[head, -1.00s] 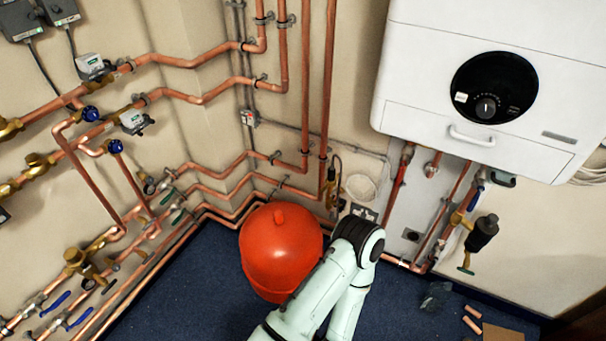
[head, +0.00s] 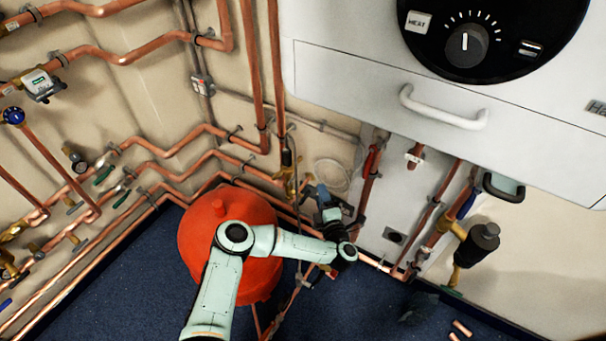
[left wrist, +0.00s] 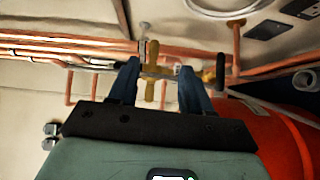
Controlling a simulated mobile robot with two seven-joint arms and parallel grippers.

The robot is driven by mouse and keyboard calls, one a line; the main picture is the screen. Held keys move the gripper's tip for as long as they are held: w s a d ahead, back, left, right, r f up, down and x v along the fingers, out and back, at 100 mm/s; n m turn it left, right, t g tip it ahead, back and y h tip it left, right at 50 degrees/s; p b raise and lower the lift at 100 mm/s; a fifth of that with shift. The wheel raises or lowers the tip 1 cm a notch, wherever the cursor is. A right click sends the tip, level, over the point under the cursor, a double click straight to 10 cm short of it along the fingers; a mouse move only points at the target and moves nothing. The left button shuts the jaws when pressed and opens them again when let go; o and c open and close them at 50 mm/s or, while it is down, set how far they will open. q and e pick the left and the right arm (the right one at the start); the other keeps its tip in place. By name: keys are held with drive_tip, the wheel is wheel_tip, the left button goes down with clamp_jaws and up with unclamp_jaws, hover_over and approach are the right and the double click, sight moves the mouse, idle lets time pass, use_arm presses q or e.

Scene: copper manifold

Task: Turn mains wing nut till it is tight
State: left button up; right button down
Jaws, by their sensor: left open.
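A brass fitting (head: 287,178) sits on the pipework low on the wall, behind the red vessel. In the left wrist view a brass piece with wing-like arms (left wrist: 151,70) shows between my fingertips; it looks like the wing nut. My left gripper (head: 312,191) reaches up to the right of the brass fitting in the head view. In the left wrist view my left gripper (left wrist: 160,67) is open, with one blue finger on each side of the brass piece. I cannot tell whether the fingers touch it. My right gripper is not in view.
The red vessel (head: 197,238) stands beside my left arm. The white boiler (head: 350,85) hangs above on the right. Copper pipes (head: 276,70) run closely around the brass fitting. A black-bodied valve (head: 482,240) is at the right. Blue floor (head: 130,285) is open in front.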

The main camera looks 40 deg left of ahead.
sight(299, 161)
use_arm(q)
drive_tip(key=shift+n+g+y, duration=0.5)
drive_tip(key=shift+n+g, duration=0.1)
drive_tip(key=shift+n, duration=0.2)
drive_tip(key=b+x, duration=0.1)
drive_tip(key=x, duration=0.4)
drive_tip(key=s+b+x, duration=0.1)
drive_tip(key=x, duration=0.4)
drive_tip(key=a+b+x, duration=0.1)
drive_tip(key=x, duration=0.3)
drive_tip(key=shift+a+r, duration=0.3)
drive_tip(key=shift+a, duration=0.05)
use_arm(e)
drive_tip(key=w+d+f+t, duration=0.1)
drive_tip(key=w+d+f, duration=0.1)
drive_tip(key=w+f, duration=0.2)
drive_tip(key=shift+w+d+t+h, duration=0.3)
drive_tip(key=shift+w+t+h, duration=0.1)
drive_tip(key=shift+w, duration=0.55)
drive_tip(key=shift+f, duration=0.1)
use_arm(q)
clamp_jaws()
